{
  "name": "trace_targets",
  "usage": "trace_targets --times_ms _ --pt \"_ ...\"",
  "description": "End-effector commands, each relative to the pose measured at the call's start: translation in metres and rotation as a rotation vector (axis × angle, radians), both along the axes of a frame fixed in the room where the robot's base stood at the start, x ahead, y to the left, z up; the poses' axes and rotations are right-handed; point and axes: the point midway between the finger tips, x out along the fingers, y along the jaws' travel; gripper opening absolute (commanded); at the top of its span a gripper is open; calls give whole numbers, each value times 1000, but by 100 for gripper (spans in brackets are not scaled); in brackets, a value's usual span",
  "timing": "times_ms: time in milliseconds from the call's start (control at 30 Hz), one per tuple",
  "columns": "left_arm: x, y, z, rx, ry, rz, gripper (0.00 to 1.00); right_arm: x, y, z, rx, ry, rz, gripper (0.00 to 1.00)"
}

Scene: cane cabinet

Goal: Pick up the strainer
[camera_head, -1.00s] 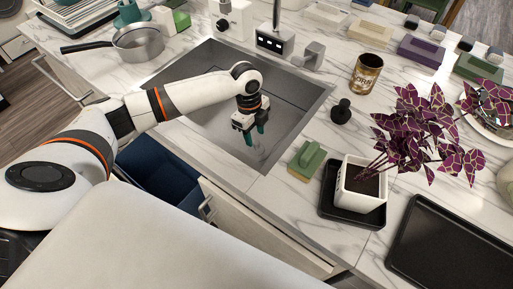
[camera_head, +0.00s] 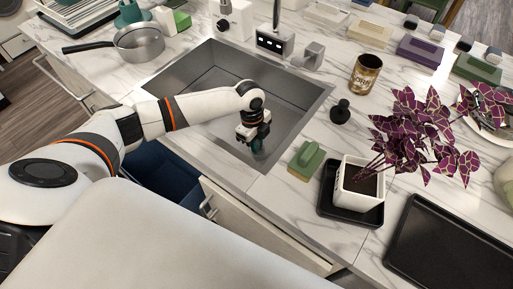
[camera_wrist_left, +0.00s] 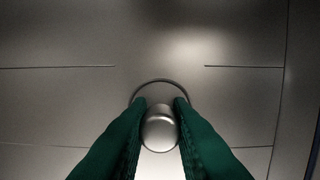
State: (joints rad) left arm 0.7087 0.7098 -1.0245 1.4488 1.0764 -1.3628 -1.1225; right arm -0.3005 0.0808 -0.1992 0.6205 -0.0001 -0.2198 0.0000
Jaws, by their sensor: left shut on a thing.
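The strainer (camera_wrist_left: 160,132) is a small metal piece with a rounded, shiny knob. In the left wrist view it sits low in the middle, between the two green fingers, with a round rim just behind it on the sink floor. My left gripper (camera_head: 258,149) reaches down into the grey sink (camera_head: 205,75), near its front right corner. The left gripper's fingers (camera_wrist_left: 160,118) are shut on the strainer's knob. In the head view the fingers mostly hide the strainer. I cannot tell whether it is lifted off the sink floor. My right gripper is not in view.
A green sponge-like block (camera_head: 306,160), a black stopper (camera_head: 341,111) and a plant in a white pot (camera_head: 358,190) stand right of the sink. A metal saucepan (camera_head: 139,43) stands to its left. The faucet (camera_head: 275,40) rises behind. The rest of the sink floor is clear.

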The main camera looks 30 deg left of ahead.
Motion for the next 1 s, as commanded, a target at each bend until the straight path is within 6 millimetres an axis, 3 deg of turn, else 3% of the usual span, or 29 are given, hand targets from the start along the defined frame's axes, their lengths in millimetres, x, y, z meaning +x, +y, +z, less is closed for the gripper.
trace_targets --times_ms 267,733,1000 --pt "1 0 5 0 -2 0 0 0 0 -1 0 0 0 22" --pt "1 0 82 -2 -4 -2 0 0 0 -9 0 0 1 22" --pt "0 0 100 0 0 1 0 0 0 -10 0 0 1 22"
